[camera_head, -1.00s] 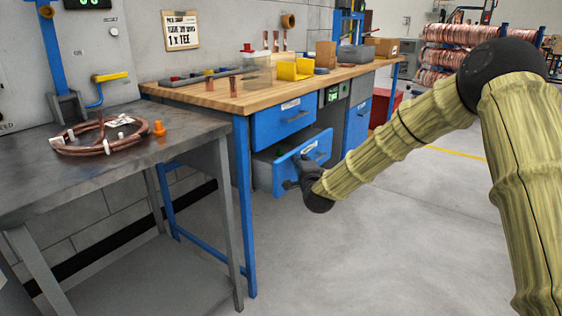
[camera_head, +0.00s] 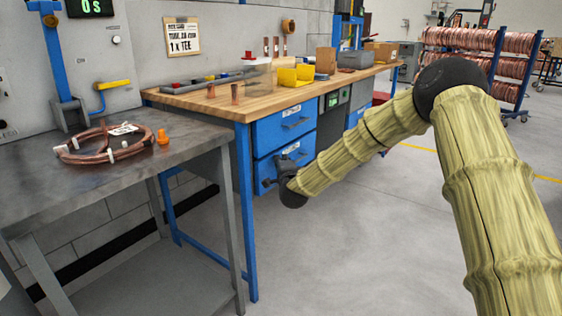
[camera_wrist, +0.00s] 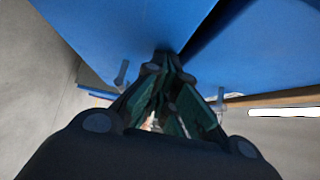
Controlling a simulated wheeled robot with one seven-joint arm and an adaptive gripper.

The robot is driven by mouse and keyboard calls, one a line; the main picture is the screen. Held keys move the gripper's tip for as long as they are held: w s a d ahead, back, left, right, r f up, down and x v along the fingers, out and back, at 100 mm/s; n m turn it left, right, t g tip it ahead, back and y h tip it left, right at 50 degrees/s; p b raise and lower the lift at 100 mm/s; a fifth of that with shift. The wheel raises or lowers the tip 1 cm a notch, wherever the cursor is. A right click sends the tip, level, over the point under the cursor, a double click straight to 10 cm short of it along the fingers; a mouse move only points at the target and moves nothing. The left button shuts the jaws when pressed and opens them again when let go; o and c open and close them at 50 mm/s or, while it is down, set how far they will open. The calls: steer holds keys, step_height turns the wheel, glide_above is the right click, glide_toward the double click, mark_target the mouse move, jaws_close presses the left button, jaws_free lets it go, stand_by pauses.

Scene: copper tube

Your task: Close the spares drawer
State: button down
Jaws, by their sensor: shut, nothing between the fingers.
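The blue workbench unit has two stacked drawers. The lower drawer (camera_head: 265,168), which I take as the spares drawer, has its front about flush with the upper drawer (camera_head: 270,130); any small gap is too fine to tell. Their labels are too small to read. My gripper (camera_head: 269,182) is shut and empty at the lower drawer's front and hides part of it. In the wrist view, the shut fingers (camera_wrist: 165,58) point at a blue front (camera_wrist: 95,35) and seem to touch it or nearly so.
The wooden benchtop (camera_head: 225,108) holds yellow bins (camera_head: 296,75), copper fittings and boxes. A grey metal table (camera_head: 60,185) with a copper coil (camera_head: 75,150) stands at the left. The floor (camera_head: 370,240) right of the bench is clear.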

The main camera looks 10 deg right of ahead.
steer(key=shift+a+r, duration=0.2)
